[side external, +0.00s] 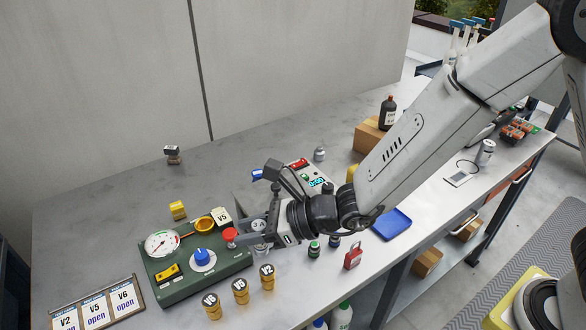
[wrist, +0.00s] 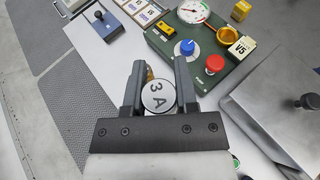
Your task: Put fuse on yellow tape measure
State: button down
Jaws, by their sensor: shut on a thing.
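The fuse is a round silver-topped piece marked "3 A" (wrist: 158,98). My gripper (wrist: 160,80) is shut on it, with one finger on each side. In the side external view my gripper (side external: 259,232) holds the fuse (side external: 258,224) at the right edge of the green panel, near the red button. Whether the fuse touches anything below cannot be told. A small yellow block (side external: 178,210), likely the yellow tape measure, sits on the table behind the panel, left of my gripper. It also shows at the top of the wrist view (wrist: 240,11).
The green panel (side external: 203,283) carries a gauge, blue knob, red button (side external: 230,235), yellow cup and V5 tag. Yellow numbered cylinders (side external: 240,290) stand in front.

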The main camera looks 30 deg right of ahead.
jog(key=w+d+r+m+t+h, duration=0.1)
jog(key=d+m+h, duration=0.1)
jog(key=d, duration=1.1)
jog(key=d+r+m+t+h, duration=0.2)
jog(key=d+m+h, duration=0.1)
jog(key=d, duration=0.9)
jog(key=w+d+r+m+t+h, duration=0.1)
jog(key=d+r+m+t+h, duration=0.1)
jog(key=d, duration=1.1)
jog(key=shift+w+d+m+h, duration=0.35)
jog(key=shift+m+h, duration=0.25)
jog(key=shift+m, duration=0.1)
jog(key=shift+w+f, duration=0.1)
jog(key=shift+w, duration=0.1)
jog(key=shift+w+d+f, duration=0.35)
jog(key=shift+w+f, duration=1.2)
jog(key=shift+w, duration=0.6)
jog(key=shift+w+d+f, duration=0.3)
jog(key=shift+w+f, duration=1.25)
jog(key=shift+w, duration=0.65)
jog(key=shift+w+d+f, duration=0.35)
jog(key=shift+w+f, duration=1.2)
jog(key=shift+w, duration=0.6)
